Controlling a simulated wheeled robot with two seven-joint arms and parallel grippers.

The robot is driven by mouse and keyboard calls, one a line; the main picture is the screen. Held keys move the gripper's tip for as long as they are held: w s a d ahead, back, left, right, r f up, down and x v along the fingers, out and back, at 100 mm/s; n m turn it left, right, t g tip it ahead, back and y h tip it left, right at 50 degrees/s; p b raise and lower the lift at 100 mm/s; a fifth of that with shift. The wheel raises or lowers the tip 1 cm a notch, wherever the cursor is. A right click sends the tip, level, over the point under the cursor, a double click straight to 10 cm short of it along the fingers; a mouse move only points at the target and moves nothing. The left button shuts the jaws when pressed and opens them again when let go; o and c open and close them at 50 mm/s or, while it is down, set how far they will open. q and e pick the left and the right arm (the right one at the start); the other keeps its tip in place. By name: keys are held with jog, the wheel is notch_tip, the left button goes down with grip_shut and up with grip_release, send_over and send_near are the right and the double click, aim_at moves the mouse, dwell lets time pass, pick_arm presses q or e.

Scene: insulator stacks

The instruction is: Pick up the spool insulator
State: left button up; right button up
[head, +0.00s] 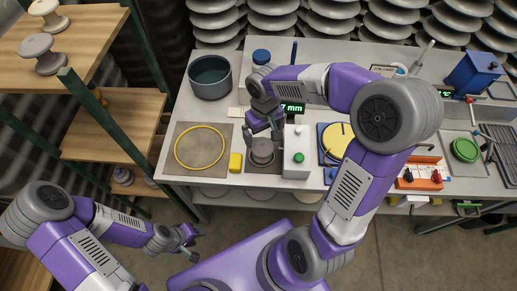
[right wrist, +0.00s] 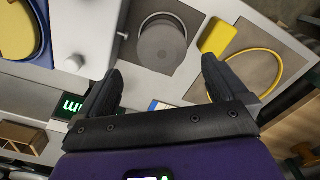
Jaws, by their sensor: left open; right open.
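A grey round insulator (head: 262,152), seen from above, stands on a dark square plate on the bench; it looks like the spool insulator. In the right wrist view its round grey top (right wrist: 162,45) lies ahead of the fingertips, between their lines. My right gripper (head: 264,128) is open and empty, above and just behind the insulator; it also shows in the right wrist view (right wrist: 160,82). I cannot tell the exact height gap. My left gripper (head: 188,236) is open and empty, low in front of the bench. Two more spool-shaped insulators, one cream (head: 45,10) and one grey (head: 42,52), stand on the left shelf.
A white box with a green button (head: 297,152) stands close right of the insulator, a yellow block (head: 235,162) close left. A yellow ring (head: 200,147) lies on a brown mat further left. A dark pot (head: 210,77) and a green display (head: 291,107) are behind.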

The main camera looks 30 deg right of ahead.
aim_at(262, 144)
jog(key=shift+w+f+b, duration=0.2)
jog(key=shift+f+b, duration=0.3)
jog(key=shift+f, duration=0.55)
notch_tip(262, 144, down, 7)
jog(key=b, duration=0.3)
jog(key=shift+a+f, duration=0.15)
jog(key=shift+f, duration=0.05)
jog(key=shift+r, duration=0.1)
jog(key=c, duration=1.4)
pick_arm(q)
jog(key=f+p, duration=0.1)
jog(key=p, duration=0.2)
jog(key=shift+w+f+p, duration=0.15)
jog(key=shift+w+p, duration=0.05)
jog(key=shift+p, duration=0.15)
pick_arm(e)
jog(key=shift+o, duration=0.2)
notch_tip(262, 144, up, 10)
jog(key=shift+r, duration=0.1)
